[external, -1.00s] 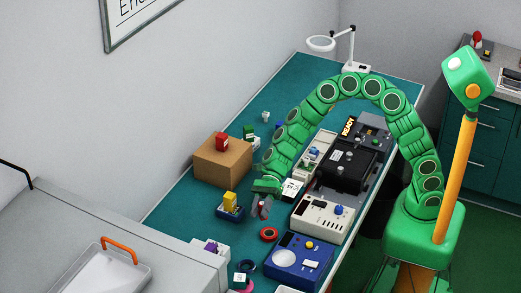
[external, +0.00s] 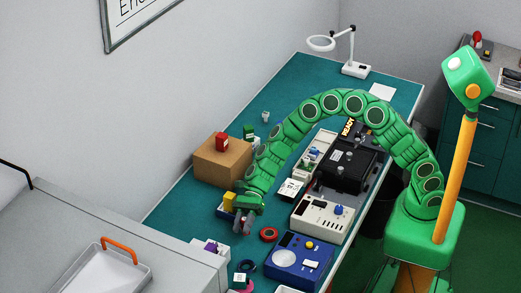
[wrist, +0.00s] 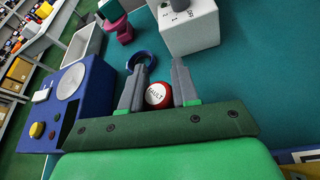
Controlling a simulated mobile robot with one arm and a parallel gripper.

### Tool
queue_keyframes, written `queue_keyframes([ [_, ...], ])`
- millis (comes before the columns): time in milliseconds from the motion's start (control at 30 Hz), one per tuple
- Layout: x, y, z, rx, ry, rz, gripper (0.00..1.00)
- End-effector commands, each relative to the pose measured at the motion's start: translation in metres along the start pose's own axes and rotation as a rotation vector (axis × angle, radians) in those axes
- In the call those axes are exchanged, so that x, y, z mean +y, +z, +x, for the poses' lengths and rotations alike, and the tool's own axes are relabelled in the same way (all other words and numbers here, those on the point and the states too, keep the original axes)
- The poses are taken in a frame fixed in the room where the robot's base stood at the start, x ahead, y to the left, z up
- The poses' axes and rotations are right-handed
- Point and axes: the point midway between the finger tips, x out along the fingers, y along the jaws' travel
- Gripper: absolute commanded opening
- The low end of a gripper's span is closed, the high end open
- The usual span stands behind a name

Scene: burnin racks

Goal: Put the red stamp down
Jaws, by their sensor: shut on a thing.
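The red stamp (wrist: 158,95) sits between my two grey fingers in the wrist view, its round top marked "FAULT" facing the camera. My gripper (wrist: 158,72) is shut on it. The stamp is mostly hidden there by the fingers. I cannot tell whether its underside touches the bench.
A cardboard box (external: 222,165) with a red object on top (external: 221,141) stands behind.

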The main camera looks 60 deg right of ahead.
Motion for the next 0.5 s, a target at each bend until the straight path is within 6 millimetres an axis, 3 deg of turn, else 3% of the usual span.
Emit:
queue_keyframes([
  [233, -0.007, -0.027, 0.011, 0.002, 0.001, 0.003, 0.0],
  [500, -0.008, -0.028, 0.012, 0.001, 0.0, 0.0, 0.0],
])
